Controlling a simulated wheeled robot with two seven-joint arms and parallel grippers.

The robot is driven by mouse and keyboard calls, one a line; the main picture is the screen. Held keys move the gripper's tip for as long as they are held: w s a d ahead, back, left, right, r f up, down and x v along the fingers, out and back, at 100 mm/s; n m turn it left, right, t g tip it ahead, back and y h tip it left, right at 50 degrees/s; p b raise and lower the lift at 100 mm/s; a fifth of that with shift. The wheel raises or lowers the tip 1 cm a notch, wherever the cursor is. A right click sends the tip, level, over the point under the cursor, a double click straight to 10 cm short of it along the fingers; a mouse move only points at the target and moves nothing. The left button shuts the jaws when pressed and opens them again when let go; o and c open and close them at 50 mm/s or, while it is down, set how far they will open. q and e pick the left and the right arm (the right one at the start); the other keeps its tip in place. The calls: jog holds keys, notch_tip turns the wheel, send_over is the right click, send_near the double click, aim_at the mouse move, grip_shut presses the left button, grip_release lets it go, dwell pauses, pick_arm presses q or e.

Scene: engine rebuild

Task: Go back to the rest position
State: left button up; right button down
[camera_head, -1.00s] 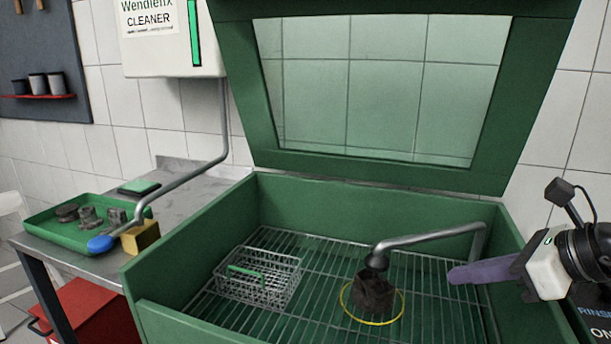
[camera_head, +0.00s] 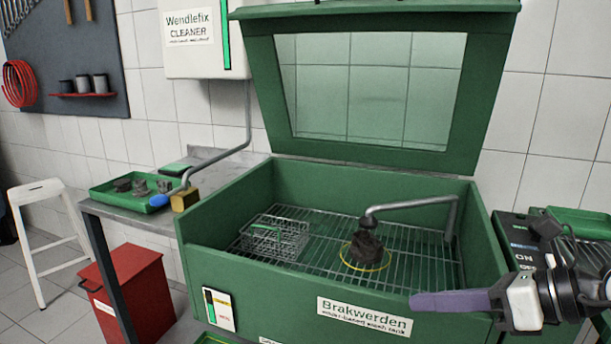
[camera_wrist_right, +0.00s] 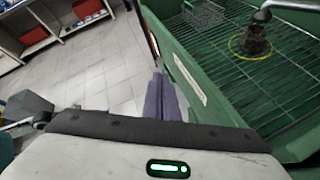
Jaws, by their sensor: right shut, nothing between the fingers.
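My right gripper (camera_head: 450,301) is in front of the green wash tank (camera_head: 262,322), at its lower right. Its purple fingers are together with nothing between them, and they also show in the right wrist view (camera_wrist_right: 162,98) beside the tank's front wall. A dark, dirty part (camera_head: 366,250) sits on the tank's grid inside a yellow ring (camera_head: 372,268), under the curved spout, apart from my gripper. It also shows in the right wrist view (camera_wrist_right: 256,40). My left gripper is not in view.
A wire basket (camera_head: 274,238) stands on the grid; the tank lid (camera_head: 262,95) is raised. A steel bench with a green tray (camera_head: 105,200) of parts, a red bin (camera_head: 140,285) and a white stool (camera_head: 38,190) are at left. A panel (camera_head: 515,240) stands at right. Open floor lies in front.

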jog(key=s+a+m+t+y+p, duration=0.15)
jog(key=a+m+t+y, duration=0.25)
jog(key=a+m+y, duration=0.55)
jog(key=s+d+f+m+t+h+p, duration=0.1)
jog(key=d+f+m+t+h, duration=0.45)
jog(key=f+m+h, duration=1.15)
jog(key=s+f+m+g, duration=0.8)
jog(key=s+f+m, duration=0.5)
jog(key=s+f, duration=0.4)
jog(key=shift+s+d+m+p, duration=0.3)
jog(key=shift+s+m+p, duration=0.05)
jog(key=shift+s+p, duration=0.1)
jog(key=shift+w, duration=0.1)
